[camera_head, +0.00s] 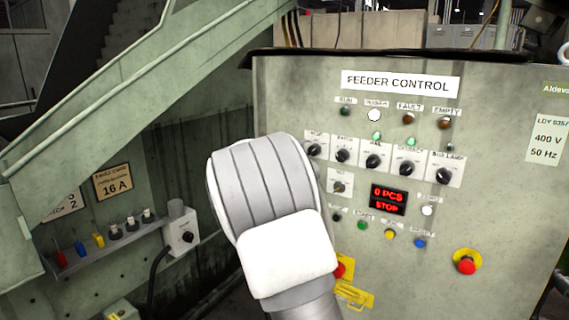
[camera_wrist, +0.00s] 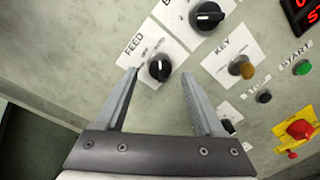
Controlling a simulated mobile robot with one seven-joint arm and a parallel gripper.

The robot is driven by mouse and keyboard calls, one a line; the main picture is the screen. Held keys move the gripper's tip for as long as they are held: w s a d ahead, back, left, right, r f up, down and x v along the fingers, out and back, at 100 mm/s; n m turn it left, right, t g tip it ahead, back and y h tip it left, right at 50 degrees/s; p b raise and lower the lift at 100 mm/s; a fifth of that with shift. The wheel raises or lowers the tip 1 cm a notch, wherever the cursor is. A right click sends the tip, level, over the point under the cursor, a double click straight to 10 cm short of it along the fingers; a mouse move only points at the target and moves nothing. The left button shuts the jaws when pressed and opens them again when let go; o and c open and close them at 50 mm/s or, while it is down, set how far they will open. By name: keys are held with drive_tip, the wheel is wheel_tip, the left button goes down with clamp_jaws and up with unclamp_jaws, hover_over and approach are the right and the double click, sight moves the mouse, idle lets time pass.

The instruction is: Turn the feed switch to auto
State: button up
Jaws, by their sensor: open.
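The feed switch is a black rotary knob (camera_wrist: 159,69) on a white plate marked FEED in the wrist view. It has a pale pointer mark; the small position labels are too blurred to read. In the head view the leftmost knob of the upper row (camera_head: 313,150) appears to be this switch. My gripper (camera_wrist: 159,74) is open and empty, with one fingertip on each side of the knob in the picture. Clear gaps show between knob and fingers; whether the tips reach the panel, I cannot tell. In the head view my wrist hides the gripper.
A neighbouring knob (camera_wrist: 207,15) sits up and right of the feed switch. The key switch (camera_wrist: 241,68), green START button (camera_wrist: 302,68) and red emergency knob (camera_wrist: 299,129) lie further right. The display (camera_head: 389,200) reads 0 PCS, STOP. A sloping green beam (camera_head: 110,90) stands left.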

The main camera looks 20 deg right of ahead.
drive_tip(key=f+p+v, duration=0.1)
drive_tip(key=v, duration=1.4)
drive_tip(key=shift+s+a+r, duration=0.2)
drive_tip(key=shift+r, duration=0.25)
drive_tip(key=s+d+f+m+g+y, duration=0.3)
drive_tip(key=s+m, duration=0.1)
drive_tip(key=s, duration=0.5)
drive_tip(key=s+d+f+m+g+y, duration=0.2)
drive_tip(key=s+d+m+g+y, duration=0.15)
drive_tip(key=s, duration=0.65)
drive_tip(key=s+a+f+m+t+y, duration=0.25)
drive_tip(key=s+a+m+y, duration=0.5)
drive_tip(key=s+a, duration=0.55)
wheel_tip(320, 180, up, 15)
drive_tip(key=s+d+p, duration=0.1)
drive_tip(key=p, duration=1.4)
drive_tip(key=shift+s+d+n+p, duration=0.3)
drive_tip(key=shift+s+n+p, duration=0.05)
drive_tip(key=shift+n+p, duration=0.05)
